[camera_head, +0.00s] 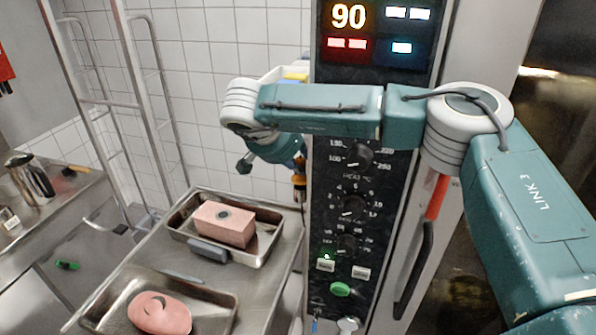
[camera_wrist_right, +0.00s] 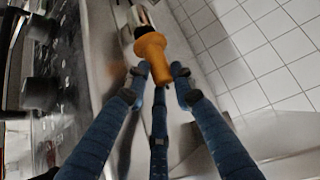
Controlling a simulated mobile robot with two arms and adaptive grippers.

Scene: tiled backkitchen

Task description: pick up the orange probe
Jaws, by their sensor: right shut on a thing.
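The orange probe (camera_wrist_right: 152,55) is in the upper middle of the right wrist view, with a thick orange handle and a pale metallic part beyond it. The blue, jointed fingers of my right gripper (camera_wrist_right: 160,78) close around the lower end of the handle. In the head view, a small orange and dark part of the probe (camera_head: 299,182) shows at the left edge of the oven panel. My right gripper (camera_head: 298,160) is just above it, mostly hidden behind my own arm. My left gripper is not in view.
The oven control panel (camera_head: 352,210) with knobs stands right beside the gripper. A door handle (camera_head: 415,270) is to its right. A steel pan (camera_head: 180,212) with a pink block (camera_head: 224,224) and a tray with a pink slab (camera_head: 160,314) lie on the lower left counter.

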